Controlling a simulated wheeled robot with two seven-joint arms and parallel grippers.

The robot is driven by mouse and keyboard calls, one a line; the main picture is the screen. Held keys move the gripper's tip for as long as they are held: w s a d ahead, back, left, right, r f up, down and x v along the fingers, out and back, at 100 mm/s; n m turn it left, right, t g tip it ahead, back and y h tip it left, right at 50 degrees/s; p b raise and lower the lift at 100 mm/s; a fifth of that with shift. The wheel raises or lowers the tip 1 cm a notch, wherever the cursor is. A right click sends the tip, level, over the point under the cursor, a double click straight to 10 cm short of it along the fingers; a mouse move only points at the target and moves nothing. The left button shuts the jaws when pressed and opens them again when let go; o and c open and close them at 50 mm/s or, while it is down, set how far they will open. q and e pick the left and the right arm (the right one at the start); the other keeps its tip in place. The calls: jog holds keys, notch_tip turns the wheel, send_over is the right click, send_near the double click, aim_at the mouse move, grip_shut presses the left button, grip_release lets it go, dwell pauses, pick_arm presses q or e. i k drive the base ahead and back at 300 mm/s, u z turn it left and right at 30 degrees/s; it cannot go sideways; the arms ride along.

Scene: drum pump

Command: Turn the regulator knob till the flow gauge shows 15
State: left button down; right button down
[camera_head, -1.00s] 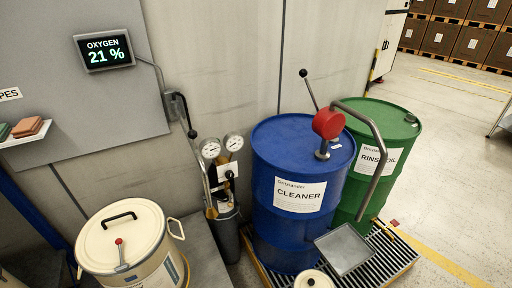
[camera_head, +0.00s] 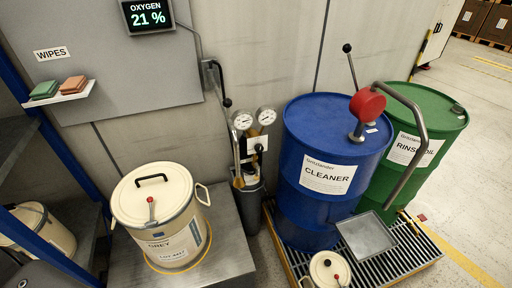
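Two round white gauges stand side by side against the wall, a left gauge (camera_head: 243,120) and a right gauge (camera_head: 266,116). Their needles and numbers are too small to read. Below them a white plate carries a small dark knob (camera_head: 258,147), which may be the regulator knob. The gauges sit above a dark grey cylinder (camera_head: 250,205) with brass fittings at its top. A dark lever (camera_head: 227,102) on a pipe rises just left of the gauges. Neither of my grippers shows in the head view.
A blue CLEANER drum (camera_head: 308,210) with a red hand pump (camera_head: 367,103) and a green RINSE OIL drum (camera_head: 434,110) stand right on a grated pallet (camera_head: 405,252). A cream lidded bucket (camera_head: 165,235) stands left on a grey bench (camera_head: 225,250). A wipes shelf (camera_head: 60,98) hangs at upper left.

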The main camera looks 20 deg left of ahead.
aim_at(258, 148)
jog(key=k, duration=1.35)
jog(key=z, duration=0.55)
jog(key=i, duration=0.5)
jog(key=z, duration=0.85)
jog(key=i, duration=0.75)
jog(key=u, duration=0.55)
jog(key=i, duration=0.65)
jog(key=u, duration=0.7)
